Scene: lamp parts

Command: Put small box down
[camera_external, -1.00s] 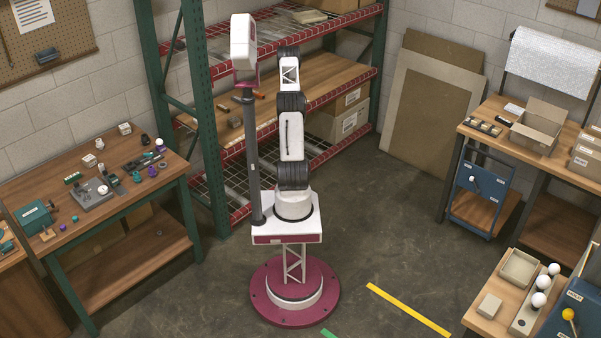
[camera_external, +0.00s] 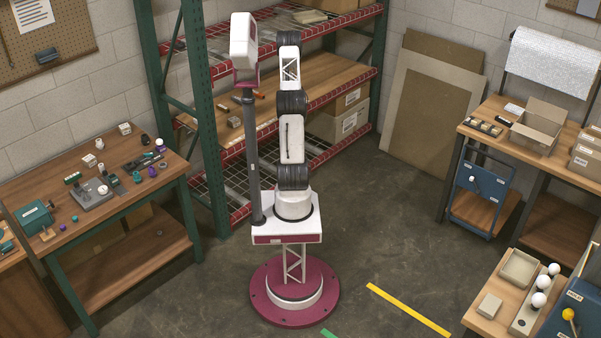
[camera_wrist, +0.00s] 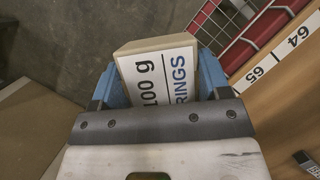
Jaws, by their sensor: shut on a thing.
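The small box (camera_wrist: 158,72) is pale cardboard with a white label reading "100 g" and "RINGS", partly cut off by my gripper. My gripper (camera_wrist: 157,82) has a blue finger on each side of the box and is shut on it. The box's near end is hidden behind the dark gripper bar. In the external view my arm stands in front of the shelf rack, and its own links hide the gripper and the box.
In the wrist view a wooden shelf board (camera_wrist: 285,95) with labels 64 and 65 and red-edged wire mesh (camera_wrist: 228,25) lie to the right. Grey floor shows at upper left. In the external view the rack's wooden middle shelf (camera_external: 330,80) holds small items, with cartons (camera_external: 338,122) below.

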